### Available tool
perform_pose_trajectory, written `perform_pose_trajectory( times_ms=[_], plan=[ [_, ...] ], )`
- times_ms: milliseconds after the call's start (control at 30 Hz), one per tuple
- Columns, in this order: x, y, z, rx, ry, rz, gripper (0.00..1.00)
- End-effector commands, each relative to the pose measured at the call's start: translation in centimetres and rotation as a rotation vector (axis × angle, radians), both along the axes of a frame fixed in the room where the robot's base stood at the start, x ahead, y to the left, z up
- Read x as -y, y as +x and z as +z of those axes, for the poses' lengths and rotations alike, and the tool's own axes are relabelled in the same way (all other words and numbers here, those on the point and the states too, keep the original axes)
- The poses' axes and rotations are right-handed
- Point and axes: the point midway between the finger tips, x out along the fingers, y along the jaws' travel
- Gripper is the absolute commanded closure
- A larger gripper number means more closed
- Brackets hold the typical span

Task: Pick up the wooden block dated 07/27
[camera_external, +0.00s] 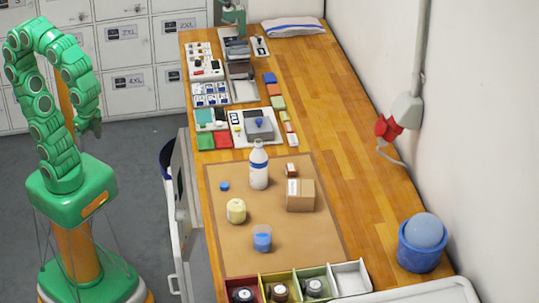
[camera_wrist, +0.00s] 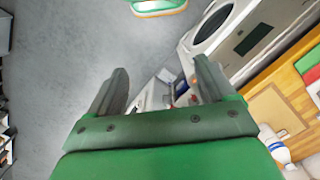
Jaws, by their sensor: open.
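A tan, box-shaped block (camera_external: 301,196) that looks like wood or cardboard stands on the brown mat (camera_external: 225,255) in the external view. It has a small pale label, and no date can be read on it. A small reddish-brown item with a white label (camera_external: 292,170) is just behind it, also too small to read. My gripper (camera_external: 93,131) hangs left of the table, well away from the block. In the wrist view my gripper (camera_wrist: 160,75) has its fingers spread with nothing between them. The block does not show in that view.
Colored bins (camera_external: 314,270) line the front. A blue bucket (camera_external: 419,257) stands right.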

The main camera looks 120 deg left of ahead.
Motion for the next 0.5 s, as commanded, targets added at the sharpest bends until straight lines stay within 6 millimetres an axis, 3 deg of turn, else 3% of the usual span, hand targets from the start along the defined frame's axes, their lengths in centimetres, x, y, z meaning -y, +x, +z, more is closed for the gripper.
perform_pose_trajectory(
  times_ms=[500],
  plan=[
    [-4.4,13.0,3.1,0.101,0.015,0.125,0.17]
  ],
)
